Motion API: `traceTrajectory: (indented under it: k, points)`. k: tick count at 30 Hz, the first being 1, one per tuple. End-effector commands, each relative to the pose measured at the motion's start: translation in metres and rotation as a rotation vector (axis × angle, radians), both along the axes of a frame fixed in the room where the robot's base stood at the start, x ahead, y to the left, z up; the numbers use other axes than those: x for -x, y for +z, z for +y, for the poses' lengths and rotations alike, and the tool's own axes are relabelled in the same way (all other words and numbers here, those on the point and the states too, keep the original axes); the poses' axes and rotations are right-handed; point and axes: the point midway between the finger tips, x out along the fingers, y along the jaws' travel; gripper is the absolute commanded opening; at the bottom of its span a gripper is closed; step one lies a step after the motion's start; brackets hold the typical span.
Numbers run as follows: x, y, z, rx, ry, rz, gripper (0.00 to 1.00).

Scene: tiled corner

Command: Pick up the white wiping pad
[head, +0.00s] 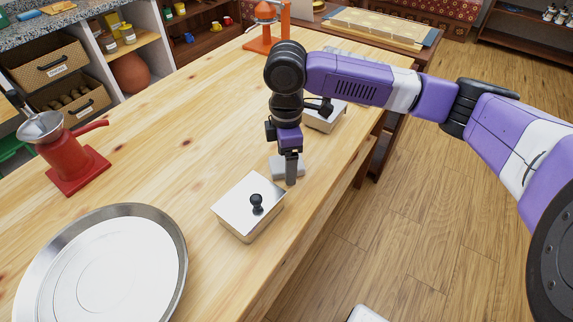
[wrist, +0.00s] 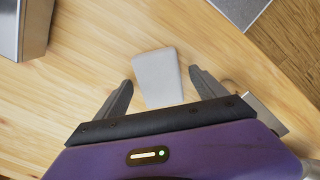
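The white wiping pad (wrist: 158,76) is a pale, flat, rounded block on the wooden table. In the wrist view it lies between the two spread fingers of my gripper (wrist: 161,82), with a gap on each side. In the head view my gripper (head: 289,180) points straight down at the pad (head: 277,166), and a finger hides part of it. My gripper is open and holds nothing. How far the fingertips are above the table is hard to tell.
A lidded metal box (head: 236,208) with a black knob stands just in front of my gripper. Another metal box (head: 325,120) stands behind it. The table's right edge is close.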

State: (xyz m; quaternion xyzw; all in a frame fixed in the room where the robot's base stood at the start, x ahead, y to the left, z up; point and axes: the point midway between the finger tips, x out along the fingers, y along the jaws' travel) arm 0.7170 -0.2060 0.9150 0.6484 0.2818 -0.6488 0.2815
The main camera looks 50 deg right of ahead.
Motion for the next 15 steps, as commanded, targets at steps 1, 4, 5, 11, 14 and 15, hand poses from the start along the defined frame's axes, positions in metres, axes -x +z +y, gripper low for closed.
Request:
traceTrajectory:
  k: [1,4,5,11,14,15]
  points:
    - [-0.0001,0.0002,-0.0001,0.0,0.0,0.0,0.7]
    - [0.0,0.0003,-0.0001,0.0,0.0,0.0,0.5]
    - [0.0,0.0003,-0.0001,0.0,0.0,0.0,0.45]
    - [0.0,0.0004,-0.0001,0.0,0.0,0.0,0.11]
    - [0.0,0.0005,-0.0001,0.0,0.0,0.0,0.11]
    - [0.0,0.0006,-0.0001,0.0,0.0,0.0,0.11]
